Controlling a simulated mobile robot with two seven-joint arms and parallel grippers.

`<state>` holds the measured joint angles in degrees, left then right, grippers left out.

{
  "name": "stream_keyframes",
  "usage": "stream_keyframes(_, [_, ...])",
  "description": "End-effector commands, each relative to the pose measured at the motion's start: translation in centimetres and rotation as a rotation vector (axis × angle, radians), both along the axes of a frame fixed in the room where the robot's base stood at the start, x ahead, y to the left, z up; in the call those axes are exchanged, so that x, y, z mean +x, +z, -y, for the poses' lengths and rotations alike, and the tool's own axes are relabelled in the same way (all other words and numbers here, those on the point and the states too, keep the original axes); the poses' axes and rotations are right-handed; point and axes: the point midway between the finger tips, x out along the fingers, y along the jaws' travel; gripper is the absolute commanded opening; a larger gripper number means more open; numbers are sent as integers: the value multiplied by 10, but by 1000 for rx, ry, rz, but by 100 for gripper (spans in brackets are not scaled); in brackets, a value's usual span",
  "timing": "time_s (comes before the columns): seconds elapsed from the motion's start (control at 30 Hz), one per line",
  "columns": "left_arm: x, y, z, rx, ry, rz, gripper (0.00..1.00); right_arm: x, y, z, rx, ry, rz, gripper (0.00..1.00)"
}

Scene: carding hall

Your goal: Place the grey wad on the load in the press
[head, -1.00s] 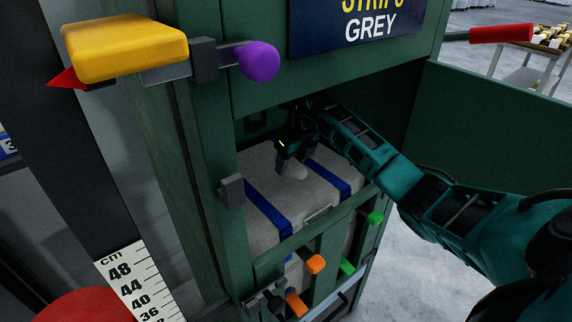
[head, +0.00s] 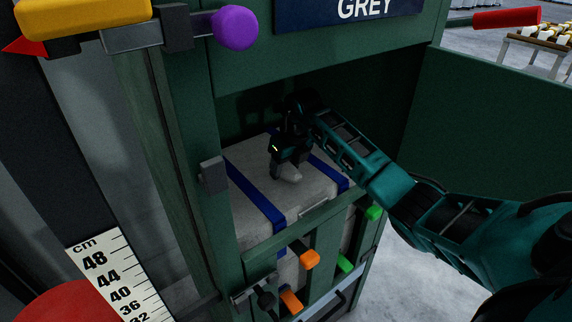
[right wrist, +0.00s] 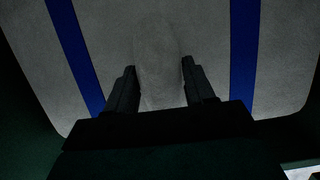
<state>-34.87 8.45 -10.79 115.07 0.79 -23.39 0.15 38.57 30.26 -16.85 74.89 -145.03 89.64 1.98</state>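The grey wad (head: 289,175) is a small pale lump at the tips of my right gripper (head: 284,164). In the right wrist view the wad (right wrist: 157,60) lies between the two fingers, which touch its sides. The load (head: 313,189) is a grey block with two blue straps, inside the green press (head: 300,53). The wad is over the load's top, between the straps. I cannot tell whether it touches the load. My left gripper is not in view.
The press opening has a green front gate with orange (head: 310,258) and green handles (head: 374,213). An open green door (head: 490,130) stands at the right. A purple knob (head: 235,29) and a height scale (head: 108,275) are at the left.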

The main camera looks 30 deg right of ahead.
Motion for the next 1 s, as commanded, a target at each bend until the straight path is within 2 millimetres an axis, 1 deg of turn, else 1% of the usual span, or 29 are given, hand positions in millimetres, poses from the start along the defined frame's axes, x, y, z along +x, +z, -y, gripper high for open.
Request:
stream_keyframes(0.03, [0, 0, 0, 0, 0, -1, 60, 0, 0, 0, 0, 0, 0, 57])
stream_keyframes(0.27, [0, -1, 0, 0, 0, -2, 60, 0, 0, 0, 0, 0, -1, 79])
stream_keyframes(0.53, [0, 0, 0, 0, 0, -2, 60, 0, 2, 0, 0, 0, 0, 79])
stream_keyframes(0.67, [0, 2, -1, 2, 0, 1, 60, -2, 14, 1, -2, -1, 1, 79])
stream_keyframes(0.73, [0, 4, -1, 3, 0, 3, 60, -6, 27, 2, -4, 1, 2, 79])
stream_keyframes(0.87, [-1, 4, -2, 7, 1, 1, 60, -14, 57, 3, -5, 0, 5, 79])
stream_keyframes(0.93, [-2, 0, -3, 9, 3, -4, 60, -28, 51, 4, -5, 1, -4, 79])
stream_keyframes(1.0, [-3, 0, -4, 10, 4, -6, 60, -40, 51, 4, -5, 3, -3, 79])
